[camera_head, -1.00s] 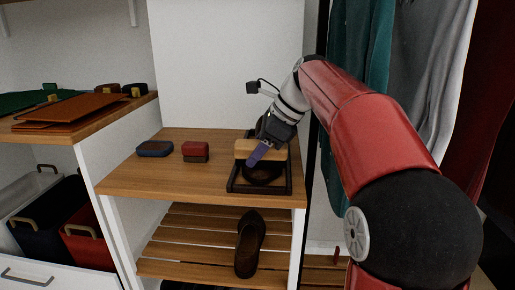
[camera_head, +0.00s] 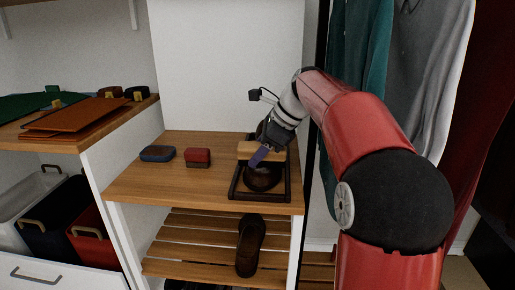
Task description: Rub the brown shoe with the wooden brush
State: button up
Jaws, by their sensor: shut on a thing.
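The wooden brush (camera_head: 246,151) is a light wood block held in my gripper (camera_head: 258,157), which is shut on it. It is above a dark brown shoe (camera_head: 263,178) in a dark tray (camera_head: 236,191) on the wooden shelf top. The brush and gripper hide part of this shoe, and I cannot tell whether the brush touches it. Another brown shoe (camera_head: 249,246) lies on the slatted rack below.
A blue-topped brush (camera_head: 157,153) and a red-topped block (camera_head: 197,157) sit left of the tray on the wooden top (camera_head: 150,187). Orange folders (camera_head: 85,115) lie on the left shelf. Clothes (camera_head: 425,90) hang at the right.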

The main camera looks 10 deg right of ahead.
aim_at(255, 144)
jog(key=shift+d+f, duration=0.1)
notch_tip(255, 144, up, 3)
jog(key=shift+r+p, duration=0.1)
jog(key=shift+p, duration=0.4)
jog(key=shift+s+r, duration=0.15)
jog(key=shift+r, duration=0.55)
jog(key=shift+s+r, duration=0.1)
jog(key=shift+r, duration=0.6)
jog(key=shift+s+a+r, duration=0.1)
jog(key=shift+r, duration=0.65)
jog(key=shift+s+a+r, duration=0.1)
jog(key=shift+r, duration=0.6)
jog(key=shift+w+d+f+g, duration=0.25)
jog(key=shift+w+f+g, duration=0.25)
jog(key=shift+w+f, duration=0.4)
jog(key=shift+s, duration=0.15)
